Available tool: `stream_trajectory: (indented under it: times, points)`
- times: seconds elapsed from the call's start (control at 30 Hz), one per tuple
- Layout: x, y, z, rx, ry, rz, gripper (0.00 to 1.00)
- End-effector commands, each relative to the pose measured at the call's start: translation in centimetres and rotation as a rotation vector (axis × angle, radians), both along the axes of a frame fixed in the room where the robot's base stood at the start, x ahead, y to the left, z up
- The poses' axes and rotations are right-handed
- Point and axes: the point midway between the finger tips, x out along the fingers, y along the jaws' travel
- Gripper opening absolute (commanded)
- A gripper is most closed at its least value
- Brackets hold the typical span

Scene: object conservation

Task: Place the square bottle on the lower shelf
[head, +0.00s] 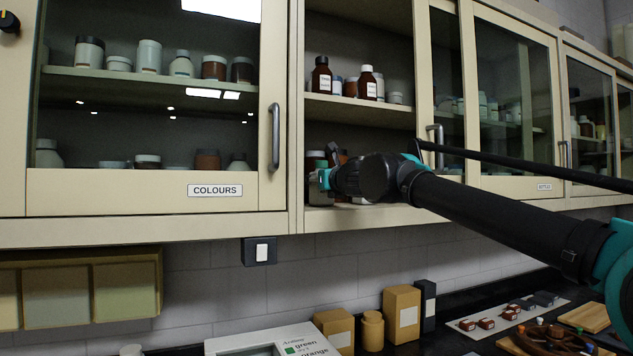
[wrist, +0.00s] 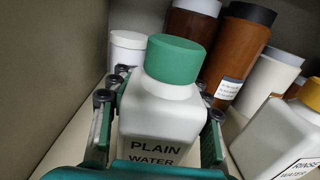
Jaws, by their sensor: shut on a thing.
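A square white bottle with a green cap, marked PLAIN WATER (wrist: 160,112), stands between the two fingers of my gripper (wrist: 163,84) in the wrist view. The fingers are shut on its sides. In the head view my gripper (head: 322,180) reaches into the open cabinet bay at the lower shelf (head: 352,214), below the middle shelf.
Close behind the bottle stand a white jar (wrist: 127,48) and a brown bottle (wrist: 236,55). A white bottle with a yellow cap (wrist: 280,135) is close on the right. The cabinet's side wall (wrist: 50,60) is on the left. Brown bottles (head: 321,78) stand on the middle shelf (head: 350,103).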

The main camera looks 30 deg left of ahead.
Motion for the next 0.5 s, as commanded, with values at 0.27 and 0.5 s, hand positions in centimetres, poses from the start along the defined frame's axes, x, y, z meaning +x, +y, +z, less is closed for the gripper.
stream_trajectory:
  times: [0.27,0.5]
  points:
    - [0.01,0.01,-0.10,0.000,0.000,0.000,0.69]
    - [0.00,0.00,-0.09,0.000,0.000,0.000,0.69]
